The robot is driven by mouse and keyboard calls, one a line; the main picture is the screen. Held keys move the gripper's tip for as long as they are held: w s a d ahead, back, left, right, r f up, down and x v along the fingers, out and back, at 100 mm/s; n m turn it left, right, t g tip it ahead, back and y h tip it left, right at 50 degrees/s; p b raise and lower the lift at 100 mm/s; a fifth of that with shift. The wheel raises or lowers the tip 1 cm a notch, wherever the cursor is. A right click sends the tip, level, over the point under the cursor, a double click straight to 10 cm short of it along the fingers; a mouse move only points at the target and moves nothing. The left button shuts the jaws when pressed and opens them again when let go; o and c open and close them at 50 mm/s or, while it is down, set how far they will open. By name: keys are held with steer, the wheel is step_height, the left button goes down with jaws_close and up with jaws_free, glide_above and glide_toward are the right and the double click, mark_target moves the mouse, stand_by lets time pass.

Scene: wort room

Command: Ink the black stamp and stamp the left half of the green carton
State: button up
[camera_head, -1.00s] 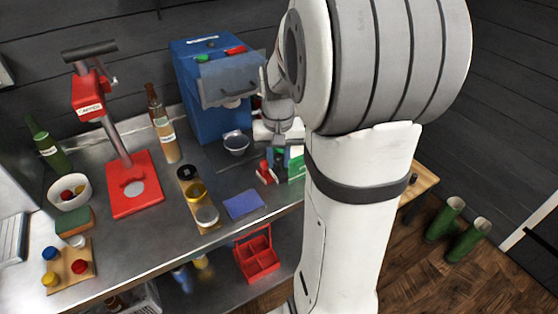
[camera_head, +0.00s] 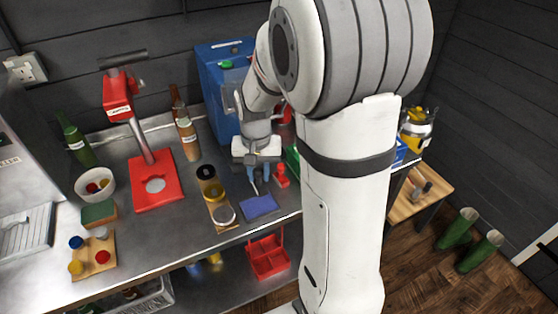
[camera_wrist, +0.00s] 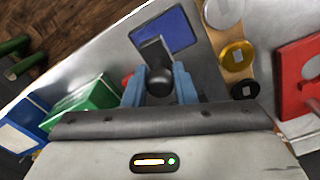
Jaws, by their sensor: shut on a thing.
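My gripper (camera_head: 259,175) is shut on the black stamp (camera_wrist: 159,82); its round black knob sits between the two blue fingers in the wrist view. The stamp's lower part overlaps the near edge of the blue ink pad (camera_wrist: 177,30) in that view; I cannot tell whether it touches. In the head view the pad (camera_head: 260,207) lies just in front of the fingers. The green carton (camera_wrist: 88,105) is left of my gripper in the wrist view, and partly hidden behind my arm in the head view (camera_head: 291,160).
A red stamp (camera_head: 282,176) stands close to the right of my gripper. A wooden strip with round tins (camera_head: 214,191) lies left of the pad. The red press (camera_head: 156,187) is further left. A blue machine (camera_head: 220,88) stands behind. The counter's front edge is near the pad.

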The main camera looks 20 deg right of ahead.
mark_target(257, 183)
steer(key=shift+a+f, duration=0.35)
steer(key=shift+w+f+b, duration=0.1)
steer(key=shift+f+b, duration=2.1)
steer(key=shift+f, duration=0.55)
steer(key=shift+f+b, duration=0.45)
steer(key=shift+f, duration=0.1)
steer(key=shift+r+p, duration=2.6)
steer(key=shift+r, duration=1)
steer(key=shift+f, duration=0.2)
